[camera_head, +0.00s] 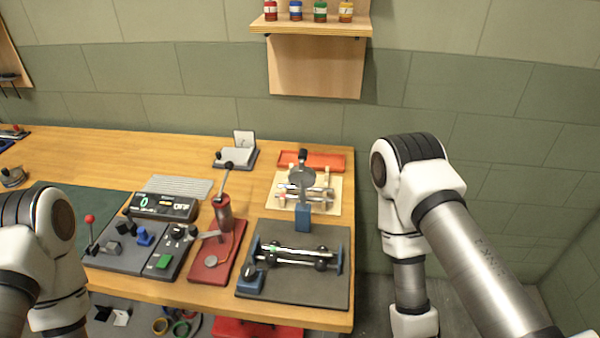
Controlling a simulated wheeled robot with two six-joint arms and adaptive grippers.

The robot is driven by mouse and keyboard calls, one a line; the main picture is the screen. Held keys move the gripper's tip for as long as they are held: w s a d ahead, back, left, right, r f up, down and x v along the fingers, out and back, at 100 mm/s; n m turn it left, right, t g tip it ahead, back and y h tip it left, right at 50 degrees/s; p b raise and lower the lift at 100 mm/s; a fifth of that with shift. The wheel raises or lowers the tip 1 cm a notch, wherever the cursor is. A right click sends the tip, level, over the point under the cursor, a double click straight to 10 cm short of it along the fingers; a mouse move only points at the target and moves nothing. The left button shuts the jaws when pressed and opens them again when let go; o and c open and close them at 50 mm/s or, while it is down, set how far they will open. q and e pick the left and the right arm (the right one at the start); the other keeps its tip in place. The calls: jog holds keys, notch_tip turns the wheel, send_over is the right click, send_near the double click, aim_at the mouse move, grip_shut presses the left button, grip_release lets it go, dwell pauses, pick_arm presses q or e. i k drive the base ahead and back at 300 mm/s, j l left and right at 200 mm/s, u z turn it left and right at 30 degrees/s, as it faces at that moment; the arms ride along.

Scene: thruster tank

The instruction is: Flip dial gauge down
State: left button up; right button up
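What looks like the dial gauge is a grey round disc (302,175) with a dark knob on top, seen from its side or back. It stands raised behind a blue block (302,217), at the back of a dark grey plate (333,290). On that plate a horizontal shaft assembly (290,256) lies between blue end supports. No gauge face can be read. Only the links of my two arms show, at the far left and at the right. Both my grippers are outside the picture, and neither arm touches the gauge.
A red plate (207,272) with a lever press stands left of the grey plate. Left of it are a control panel (165,206) and a red-knobbed lever (89,219). A cream board (283,203) and red tray (325,160) lie behind. A wooden shelf (317,65) hangs above.

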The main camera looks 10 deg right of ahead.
aim_at(302, 176)
jog(key=i+l+u, duration=0.2)
jog(key=l+u, duration=0.25)
jog(key=l, duration=0.25)
jog(key=i+l+u, duration=0.1)
jog(key=l+u, duration=0.35)
jog(key=l, duration=0.25)
jog(key=l+u, duration=0.45)
jog(key=l, duration=0.3)
jog(key=k+l+u, duration=0.2)
jog(key=l+u, duration=0.25)
jog(key=l, duration=0.25)
jog(key=k+l+u, duration=0.15)
jog(key=l, duration=0.2)
jog(key=k+l+u, duration=0.15)
jog(key=l, duration=0.2)
jog(key=k+l+u, duration=0.2)
jog(key=j, duration=0.6)
jog(key=i+z, duration=0.1)
jog(key=z, duration=1.55)
jog(key=i+j, duration=0.1)
jog(key=j, duration=0.1)
